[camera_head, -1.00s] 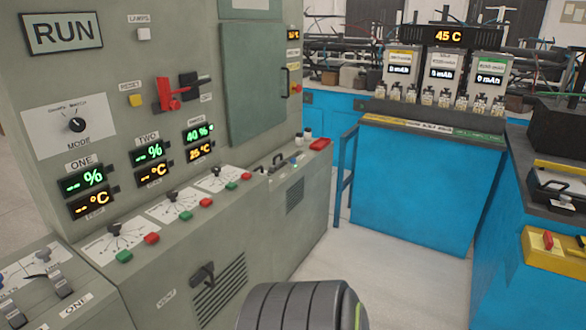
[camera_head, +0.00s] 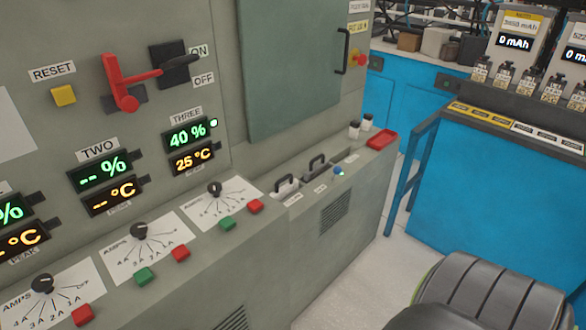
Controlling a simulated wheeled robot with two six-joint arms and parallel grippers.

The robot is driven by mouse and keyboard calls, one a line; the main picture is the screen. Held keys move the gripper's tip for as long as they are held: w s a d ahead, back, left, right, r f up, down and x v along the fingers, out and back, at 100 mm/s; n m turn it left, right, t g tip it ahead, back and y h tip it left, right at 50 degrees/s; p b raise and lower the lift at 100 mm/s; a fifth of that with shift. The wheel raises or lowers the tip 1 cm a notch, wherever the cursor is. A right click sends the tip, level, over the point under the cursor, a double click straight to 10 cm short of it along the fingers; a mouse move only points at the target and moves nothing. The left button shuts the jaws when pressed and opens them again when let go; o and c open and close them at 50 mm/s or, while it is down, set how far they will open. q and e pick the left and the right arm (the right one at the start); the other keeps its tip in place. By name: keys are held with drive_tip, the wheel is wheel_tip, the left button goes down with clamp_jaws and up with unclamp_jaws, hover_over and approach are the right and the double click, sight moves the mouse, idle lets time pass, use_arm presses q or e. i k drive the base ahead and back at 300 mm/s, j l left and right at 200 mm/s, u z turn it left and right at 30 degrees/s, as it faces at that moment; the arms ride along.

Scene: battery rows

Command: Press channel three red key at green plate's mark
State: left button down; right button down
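Channel three's red key (camera_head: 256,206) sits on the sloped ledge of the grey cabinet, right of its green key (camera_head: 227,224). Above them are the channel three dial (camera_head: 215,190) and the display headed THREE (camera_head: 190,135), which reads 40 % and 25 °C. A small green light (camera_head: 214,123) glows beside the display. A tester with a yellow plate (camera_head: 523,20) reads 0 mAh at the upper right; the green-plated tester is not in this view. Neither of my grippers is in view, and nothing touches the red key.
Channel two has its own green key (camera_head: 145,275) and red key (camera_head: 181,253) to the left. A red lever (camera_head: 128,85) projects from the cabinet face. The blue bench (camera_head: 490,190) stands at the right, with floor between.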

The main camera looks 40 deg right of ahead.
sight(255, 205)
drive_tip(key=i+l, duration=0.15)
drive_tip(key=l, duration=0.25)
drive_tip(key=i+l, duration=0.1)
drive_tip(key=l, duration=0.25)
drive_tip(key=i+l, duration=0.15)
drive_tip(key=l, duration=0.25)
